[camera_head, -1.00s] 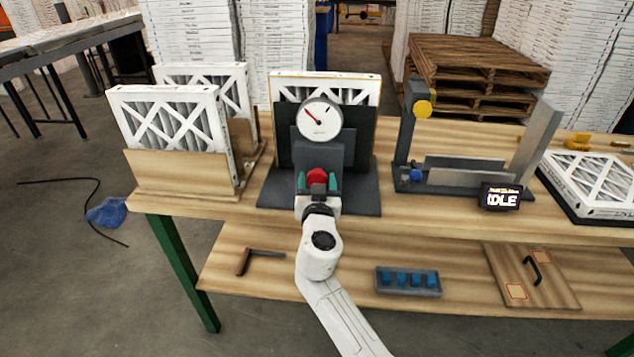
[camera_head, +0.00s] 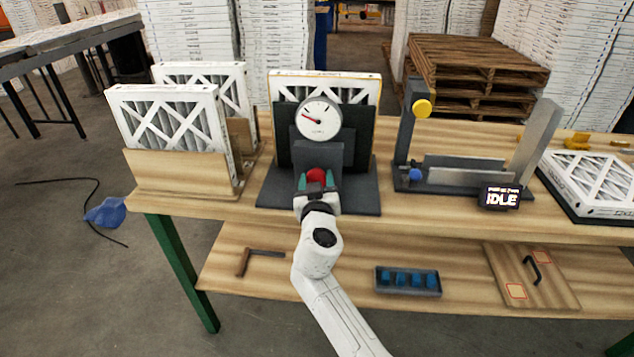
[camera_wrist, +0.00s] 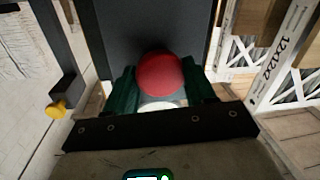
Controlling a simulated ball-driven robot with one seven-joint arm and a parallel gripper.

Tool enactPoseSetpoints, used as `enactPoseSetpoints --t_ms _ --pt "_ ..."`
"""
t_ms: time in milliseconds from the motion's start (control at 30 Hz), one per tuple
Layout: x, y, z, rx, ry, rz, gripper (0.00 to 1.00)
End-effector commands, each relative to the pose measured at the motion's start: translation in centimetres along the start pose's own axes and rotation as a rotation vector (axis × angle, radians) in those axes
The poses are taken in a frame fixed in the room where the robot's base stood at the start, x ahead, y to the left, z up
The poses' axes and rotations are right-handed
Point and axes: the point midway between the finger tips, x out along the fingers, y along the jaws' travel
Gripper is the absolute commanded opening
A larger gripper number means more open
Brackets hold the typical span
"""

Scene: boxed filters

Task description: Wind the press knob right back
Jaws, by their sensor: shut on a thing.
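The red press knob (camera_head: 316,175) sits low on the front of the dark grey press (camera_head: 318,154). My gripper (camera_head: 316,183) is shut on the knob, with one green finger on each side of it. In the wrist view the round red knob (camera_wrist: 160,75) shows between the green fingers (camera_wrist: 160,90). A round white dial (camera_head: 318,118) stands above the knob, its red needle pointing left and slightly up. A white framed filter (camera_head: 345,90) stands upright in the press behind the dial.
Framed filters (camera_head: 168,122) stand in a wooden rack at left. A grey fixture with a yellow knob (camera_head: 422,108) and a display reading IDLE (camera_head: 501,197) are at right. The lower shelf holds a hex key (camera_head: 244,262), a blue-filled tray (camera_head: 408,281) and a handled board (camera_head: 530,272).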

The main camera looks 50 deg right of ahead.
Motion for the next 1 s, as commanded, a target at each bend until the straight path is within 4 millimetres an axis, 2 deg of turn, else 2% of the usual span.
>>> enactPoseSetpoints --t_ms 1000 --pt "-0.09 -0.61 0.00 -0.958 -0.117 -0.001 0.24"
